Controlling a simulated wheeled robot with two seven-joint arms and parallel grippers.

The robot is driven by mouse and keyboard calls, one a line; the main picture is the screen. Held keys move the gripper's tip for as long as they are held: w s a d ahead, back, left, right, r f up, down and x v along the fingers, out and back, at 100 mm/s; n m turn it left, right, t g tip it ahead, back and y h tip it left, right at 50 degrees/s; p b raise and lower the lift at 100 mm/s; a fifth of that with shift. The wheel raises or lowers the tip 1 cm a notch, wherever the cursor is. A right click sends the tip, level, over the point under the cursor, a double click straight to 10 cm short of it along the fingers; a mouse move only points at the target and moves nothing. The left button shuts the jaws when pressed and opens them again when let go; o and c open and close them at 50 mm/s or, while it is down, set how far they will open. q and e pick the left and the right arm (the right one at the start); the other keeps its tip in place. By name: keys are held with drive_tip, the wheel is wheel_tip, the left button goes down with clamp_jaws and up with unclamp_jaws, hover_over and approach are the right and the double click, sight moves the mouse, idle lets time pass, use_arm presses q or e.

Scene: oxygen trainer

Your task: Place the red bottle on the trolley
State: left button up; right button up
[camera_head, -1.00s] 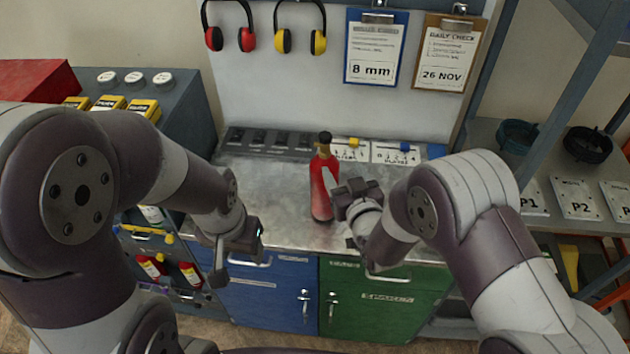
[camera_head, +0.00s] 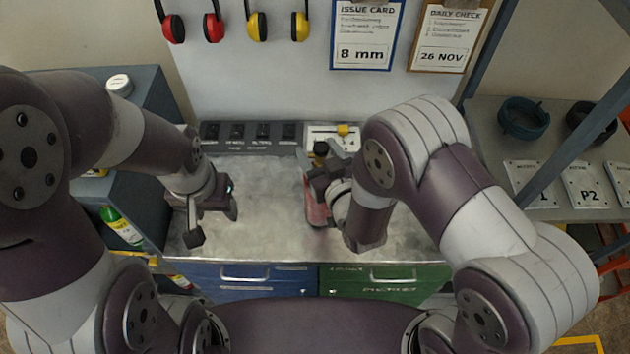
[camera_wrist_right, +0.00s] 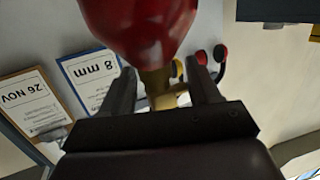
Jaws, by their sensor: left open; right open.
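The red bottle (camera_head: 316,212) stands on the grey worktop (camera_head: 265,235), mostly hidden behind my right gripper. My right gripper (camera_head: 322,178) is open at the bottle's upper part. In the right wrist view the red body (camera_wrist_right: 145,30) and its tan neck (camera_wrist_right: 155,85) show, with the neck between the two open fingers (camera_wrist_right: 162,90). I cannot tell whether a finger touches it. My left gripper (camera_head: 213,220) is open and empty over the left part of the worktop. I cannot make out a trolley for certain.
A back panel holds ear defenders (camera_head: 277,22) and clipboards (camera_head: 367,32). A grey shelf (camera_head: 540,125) with dark rings is at the right. The worktop's middle is clear.

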drive_tip(key=v, duration=0.2)
drive_tip(key=shift+s+d+r, duration=0.25)
drive_tip(key=c, duration=0.7)
drive_tip(key=shift+w+a, duration=0.1)
clamp_jaws()
drive_tip(key=shift+w+a+f, duration=0.4)
drive_tip(key=shift+w, duration=0.15)
drive_tip(key=shift+s+d, duration=0.3)
use_arm(q)
drive_tip(key=shift+s+d+r, duration=0.15)
drive_tip(key=shift+s+d, duration=0.15)
drive_tip(key=shift+s, duration=0.35)
use_arm(e)
drive_tip(key=shift+f, duration=0.1)
drive_tip(key=shift+s+f, duration=0.1)
